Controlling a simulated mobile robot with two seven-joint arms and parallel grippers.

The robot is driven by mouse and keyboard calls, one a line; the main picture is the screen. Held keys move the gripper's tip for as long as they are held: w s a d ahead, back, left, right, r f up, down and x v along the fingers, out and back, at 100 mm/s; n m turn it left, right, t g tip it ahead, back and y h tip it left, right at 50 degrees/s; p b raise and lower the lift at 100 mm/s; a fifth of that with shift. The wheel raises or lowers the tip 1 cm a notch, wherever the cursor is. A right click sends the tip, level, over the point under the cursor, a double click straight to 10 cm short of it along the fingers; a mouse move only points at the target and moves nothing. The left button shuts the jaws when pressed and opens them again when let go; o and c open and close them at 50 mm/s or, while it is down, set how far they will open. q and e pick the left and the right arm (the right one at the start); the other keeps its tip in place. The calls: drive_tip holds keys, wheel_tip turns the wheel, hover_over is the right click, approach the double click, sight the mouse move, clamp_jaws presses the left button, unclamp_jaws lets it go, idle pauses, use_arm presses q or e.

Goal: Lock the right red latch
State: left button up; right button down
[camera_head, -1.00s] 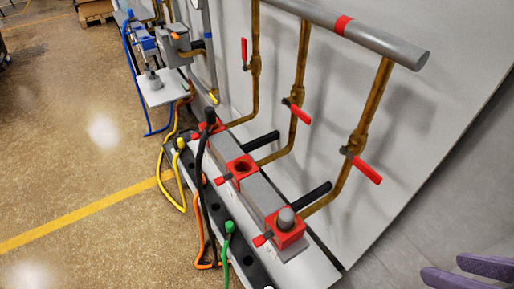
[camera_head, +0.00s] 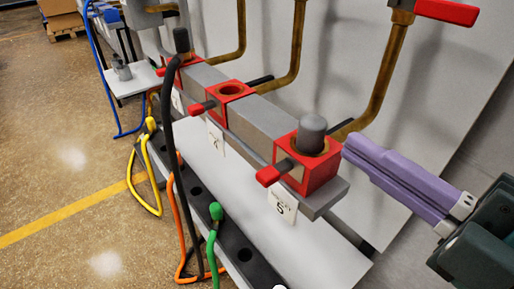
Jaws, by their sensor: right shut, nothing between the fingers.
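The rightmost red block (camera_head: 321,172) sits at the near end of a grey bar, with a grey cylindrical plug (camera_head: 312,133) standing upright in it. Its red latch handle (camera_head: 269,176) sticks out to the left on a short dark pin, above a white label marked 5 (camera_head: 282,204). My right gripper (camera_head: 352,150) comes in from the right, its two purple fingers shut together and empty. Its tips are close to the right side of the red block in the picture; whether they touch cannot be told. The latch is apart from the fingers. My left gripper is out of view.
A middle red block (camera_head: 231,91) with an empty hole and its own red latch stands farther along the bar. Brown pipes (camera_head: 375,87) and a red valve handle (camera_head: 447,12) are above. Black, orange and green hoses (camera_head: 216,212) hang in front.

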sight(279, 170)
use_arm(q)
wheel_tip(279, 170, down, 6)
drive_tip(key=b, duration=0.4)
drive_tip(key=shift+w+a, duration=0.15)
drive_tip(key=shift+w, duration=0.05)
use_arm(e)
drive_tip(key=s+a+f+n+g+y, duration=0.4)
drive_tip(key=s+f+n, duration=0.1)
drive_tip(key=f, duration=0.3)
drive_tip(key=shift+f+n+g, duration=0.15)
drive_tip(key=shift+n+g, duration=0.15)
drive_tip(key=shift+n, duration=0.2)
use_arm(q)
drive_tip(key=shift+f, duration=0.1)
use_arm(e)
drive_tip(key=shift+w, duration=0.1)
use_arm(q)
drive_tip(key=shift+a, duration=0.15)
use_arm(e)
drive_tip(key=w+a, duration=0.5)
drive_tip(key=w, duration=0.3)
drive_tip(key=shift+w+d, duration=0.1)
drive_tip(key=shift+d, duration=0.05)
